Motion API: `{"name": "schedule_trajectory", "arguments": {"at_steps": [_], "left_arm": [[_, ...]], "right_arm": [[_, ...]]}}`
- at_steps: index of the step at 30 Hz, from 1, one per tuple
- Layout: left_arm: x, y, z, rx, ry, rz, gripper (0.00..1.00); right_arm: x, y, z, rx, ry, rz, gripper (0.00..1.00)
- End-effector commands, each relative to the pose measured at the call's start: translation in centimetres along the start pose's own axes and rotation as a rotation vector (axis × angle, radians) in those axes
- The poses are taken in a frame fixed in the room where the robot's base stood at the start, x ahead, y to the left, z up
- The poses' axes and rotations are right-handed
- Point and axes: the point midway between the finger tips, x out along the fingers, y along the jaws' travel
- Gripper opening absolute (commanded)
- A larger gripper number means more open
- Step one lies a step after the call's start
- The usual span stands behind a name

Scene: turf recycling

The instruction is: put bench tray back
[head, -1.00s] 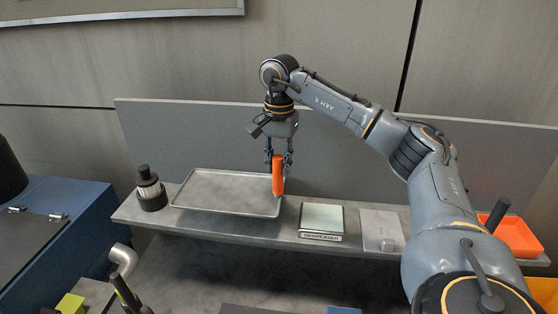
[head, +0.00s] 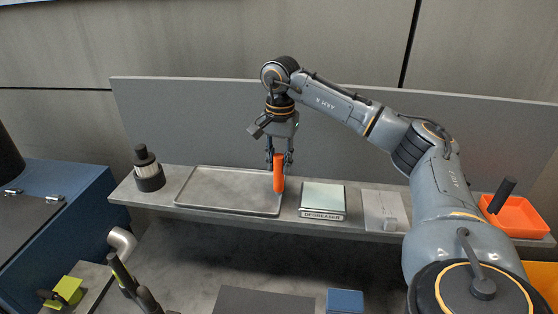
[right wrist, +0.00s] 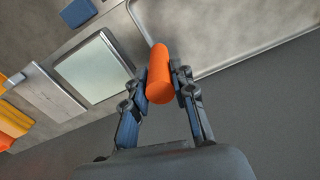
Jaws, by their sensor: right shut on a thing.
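The bench tray (head: 225,192) is a flat grey metal tray with a raised rim, lying on the shelf. My right gripper (head: 279,157) is above the tray's right end, pointing down. It is shut on an upright orange cylinder (head: 279,174). In the right wrist view the orange cylinder (right wrist: 160,75) sits between both fingers (right wrist: 160,84), with the tray's rim (right wrist: 219,67) beyond it. I cannot tell whether the cylinder touches the tray or is part of it. My left gripper is not in view.
On the shelf (head: 150,215), a black-and-white canister (head: 149,170) stands left of the tray. A box labelled degreaser (head: 323,200), a grey plate (head: 382,210) and an orange bin (head: 520,217) are to the right. A grey panel (head: 200,125) rises behind. Tools lie lower left.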

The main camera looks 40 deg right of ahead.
Motion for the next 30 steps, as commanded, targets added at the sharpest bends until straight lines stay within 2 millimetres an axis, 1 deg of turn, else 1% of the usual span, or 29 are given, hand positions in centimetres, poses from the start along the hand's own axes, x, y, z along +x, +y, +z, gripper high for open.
{"name": "schedule_trajectory", "arguments": {"at_steps": [7, 16, 17, 18, 20, 26, 27, 29, 30], "left_arm": [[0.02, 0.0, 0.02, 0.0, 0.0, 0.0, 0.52], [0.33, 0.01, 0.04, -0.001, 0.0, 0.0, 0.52], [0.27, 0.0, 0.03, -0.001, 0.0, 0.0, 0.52], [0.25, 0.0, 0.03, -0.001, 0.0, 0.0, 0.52], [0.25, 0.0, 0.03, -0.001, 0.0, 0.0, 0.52], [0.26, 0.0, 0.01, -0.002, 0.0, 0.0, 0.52], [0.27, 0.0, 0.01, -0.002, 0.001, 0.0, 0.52], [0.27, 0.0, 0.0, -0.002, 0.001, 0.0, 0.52], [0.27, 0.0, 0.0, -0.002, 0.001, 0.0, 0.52]], "right_arm": [[-0.02, -0.03, 0.0, 0.0, 0.0, -0.002, 0.0], [0.56, -0.02, 0.0, 0.0, 0.0, -0.002, 0.0], [0.46, -0.03, 0.0, 0.0, 0.0, -0.002, 0.32], [0.45, -0.03, 0.0, 0.0, 0.0, -0.002, 0.4], [0.45, -0.02, 0.0, 0.0, 0.0, -0.002, 0.52], [0.48, -0.01, 0.0, 0.0, 0.0, -0.001, 0.52], [0.56, 0.03, 0.01, 0.0, 0.0, 0.002, 0.54], [0.57, 0.04, 0.01, 0.0, -0.001, 0.002, 0.66], [0.56, 0.03, 0.01, 0.0, 0.0, 0.002, 0.67]]}}
